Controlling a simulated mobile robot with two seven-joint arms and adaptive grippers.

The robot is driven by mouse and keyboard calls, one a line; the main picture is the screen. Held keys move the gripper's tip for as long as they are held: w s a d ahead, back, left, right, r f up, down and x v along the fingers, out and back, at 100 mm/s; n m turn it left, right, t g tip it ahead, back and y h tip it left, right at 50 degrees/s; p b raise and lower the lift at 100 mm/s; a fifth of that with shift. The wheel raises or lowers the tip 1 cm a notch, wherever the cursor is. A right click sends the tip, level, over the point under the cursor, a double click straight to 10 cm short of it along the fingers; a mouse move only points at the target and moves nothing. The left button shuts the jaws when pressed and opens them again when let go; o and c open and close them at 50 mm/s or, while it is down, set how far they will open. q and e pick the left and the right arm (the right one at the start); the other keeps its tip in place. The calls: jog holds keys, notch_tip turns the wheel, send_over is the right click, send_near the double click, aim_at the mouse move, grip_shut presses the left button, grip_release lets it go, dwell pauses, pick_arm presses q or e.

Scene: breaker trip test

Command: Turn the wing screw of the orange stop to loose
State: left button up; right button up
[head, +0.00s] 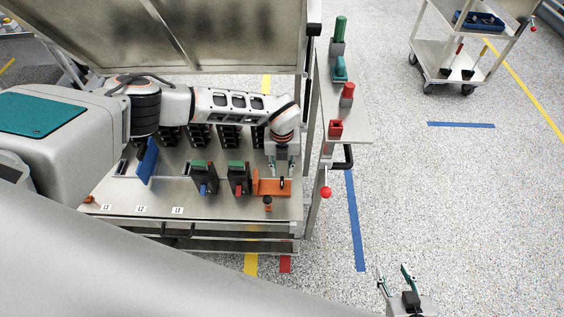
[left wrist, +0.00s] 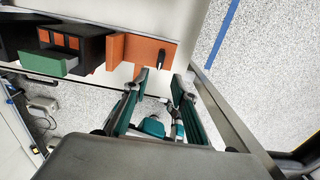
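The orange stop (head: 264,187) sits at the right end of the metal panel; it also shows in the left wrist view (left wrist: 118,50). A small dark wing screw (left wrist: 163,58) stands on it near its right side; in the head view it is a small black spot (head: 282,183). My left gripper (head: 281,176) is over the stop. In the left wrist view its two teal-lined fingers (left wrist: 160,80) are apart, with the screw just beyond the gap between the tips and nothing between them. My right gripper (head: 394,271) is open and empty over the floor at the lower right.
Two dark breakers with green tops (head: 200,170) (head: 238,169) stand left of the stop. A blue plate (head: 148,160) stands further left. A side shelf (head: 355,127) holds red and green items.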

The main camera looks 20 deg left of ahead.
pick_arm(q)
jog(key=shift+r, duration=1.85)
